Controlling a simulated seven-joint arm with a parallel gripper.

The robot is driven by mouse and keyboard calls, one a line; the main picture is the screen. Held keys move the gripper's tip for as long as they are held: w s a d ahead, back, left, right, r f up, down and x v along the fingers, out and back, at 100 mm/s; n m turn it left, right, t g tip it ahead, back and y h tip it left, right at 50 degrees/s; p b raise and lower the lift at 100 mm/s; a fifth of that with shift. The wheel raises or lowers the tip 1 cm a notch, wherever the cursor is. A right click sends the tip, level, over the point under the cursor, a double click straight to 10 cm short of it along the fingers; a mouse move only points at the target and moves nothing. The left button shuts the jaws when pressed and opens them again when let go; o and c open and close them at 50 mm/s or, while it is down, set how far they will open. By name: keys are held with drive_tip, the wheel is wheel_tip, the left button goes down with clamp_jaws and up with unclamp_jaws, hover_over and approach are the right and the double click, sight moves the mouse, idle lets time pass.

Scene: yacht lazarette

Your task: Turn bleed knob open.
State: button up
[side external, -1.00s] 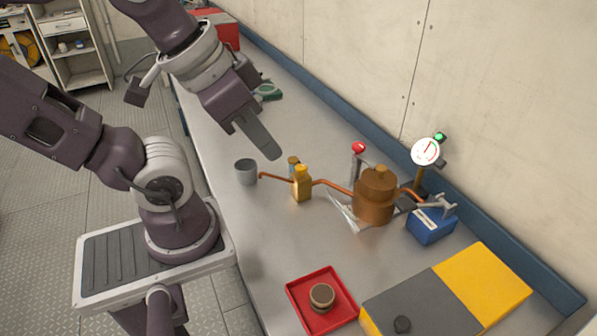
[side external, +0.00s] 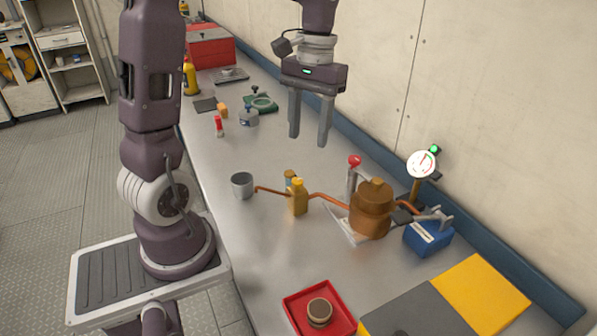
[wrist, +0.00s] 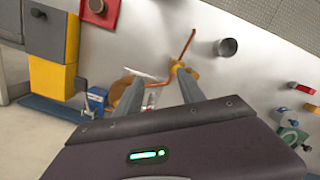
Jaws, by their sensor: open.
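A brown canister (side external: 371,210) with a capped top stands on the metal bench. A copper pipe (side external: 328,199) runs left from it through a yellow fitting (side external: 298,197) with a small knob-like top, ending by a grey cup (side external: 242,186). The fitting also shows in the wrist view (wrist: 178,67); whether its top is the bleed knob I cannot tell. A red-topped lever (side external: 354,162) stands behind the canister. A round gauge (side external: 421,164) with a green light is at right. My gripper (side external: 308,141) is open, empty and pointing down, above the bench beyond the fitting and touching nothing.
A blue box (side external: 428,238) sits right of the canister. A red tray (side external: 293,302) holding a round brown piece and a grey-and-yellow block (side external: 484,290) are in front. Small tools and a red toolbox (side external: 212,50) lie at the far end. The wall borders the right.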

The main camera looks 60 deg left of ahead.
sight(297, 180)
drive_tip(key=w+a+f+n+g+h, duration=0.2)
drive_tip(key=a+f+n, duration=0.1)
drive_tip(key=a+f, duration=0.4)
drive_tip(key=x, duration=0.7)
drive_tip(key=shift+w+d+f, duration=0.1)
drive_tip(key=shift+d+f, duration=0.05)
drive_tip(key=shift+d, duration=0.05)
drive_tip(key=shift+c, duration=0.2)
clamp_jaws()
